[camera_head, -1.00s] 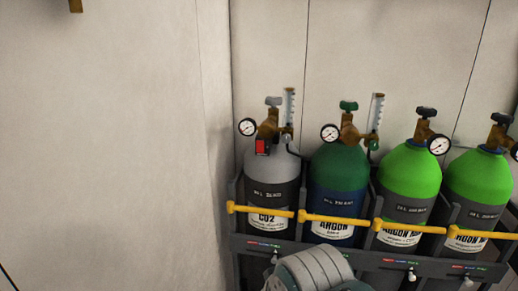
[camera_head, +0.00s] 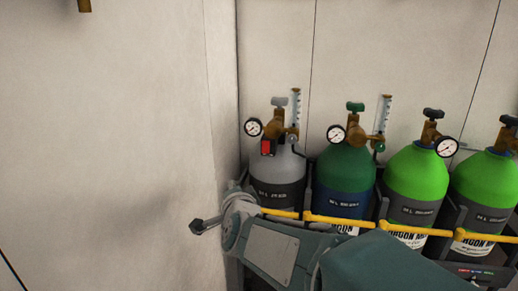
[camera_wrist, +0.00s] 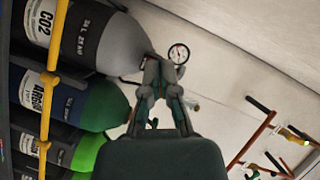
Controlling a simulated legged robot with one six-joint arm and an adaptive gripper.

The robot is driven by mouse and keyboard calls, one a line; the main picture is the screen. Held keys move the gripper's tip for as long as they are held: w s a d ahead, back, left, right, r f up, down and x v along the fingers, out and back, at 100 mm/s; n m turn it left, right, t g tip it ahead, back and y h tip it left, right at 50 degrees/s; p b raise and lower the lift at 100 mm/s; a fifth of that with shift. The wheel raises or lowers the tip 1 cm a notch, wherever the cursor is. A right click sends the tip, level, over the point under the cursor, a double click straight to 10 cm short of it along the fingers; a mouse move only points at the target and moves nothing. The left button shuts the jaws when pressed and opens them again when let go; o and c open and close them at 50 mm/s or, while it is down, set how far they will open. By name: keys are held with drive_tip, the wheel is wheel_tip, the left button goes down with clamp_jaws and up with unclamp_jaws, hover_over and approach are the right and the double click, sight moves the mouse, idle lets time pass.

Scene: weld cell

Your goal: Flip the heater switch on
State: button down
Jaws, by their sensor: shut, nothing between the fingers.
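The heater switch appears to be a small red-faced box (camera_head: 267,147) on the brass regulator of the grey CO2 cylinder (camera_head: 275,170), beside a round pressure gauge (camera_head: 254,127). My gripper (camera_wrist: 160,62) is shut and empty in the wrist view. Its fingertips point toward the gauge, which also shows there (camera_wrist: 178,53). The grey cylinder (camera_wrist: 122,42) lies just left of the fingers in that view. The red box is not clearly visible in the wrist view, and I cannot tell whether the fingers touch anything. In the head view my arm is below the regulator.
A dark green argon cylinder (camera_head: 345,172) and bright green cylinders (camera_head: 415,172) stand to the right in a rack with yellow retaining bars (camera_head: 340,221). A clear flow tube (camera_head: 296,108) rises beside the CO2 regulator. A pale wall (camera_head: 110,130) closes off the left side.

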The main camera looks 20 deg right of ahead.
sight(265, 144)
drive_tip(key=w+d+m+h, duration=0.3)
drive_tip(key=d+m+h, duration=0.2)
drive_tip(key=m+h, duration=0.3)
drive_tip(key=shift+w+d+f+m+h, duration=0.15)
drive_tip(key=shift+d+f+m+h, duration=0.2)
drive_tip(key=shift+m, duration=0.65)
drive_tip(key=shift+r, duration=0.1)
drive_tip(key=x, duration=1.4)
drive_tip(key=shift+r, duration=0.1)
drive_tip(key=shift+w, duration=0.2)
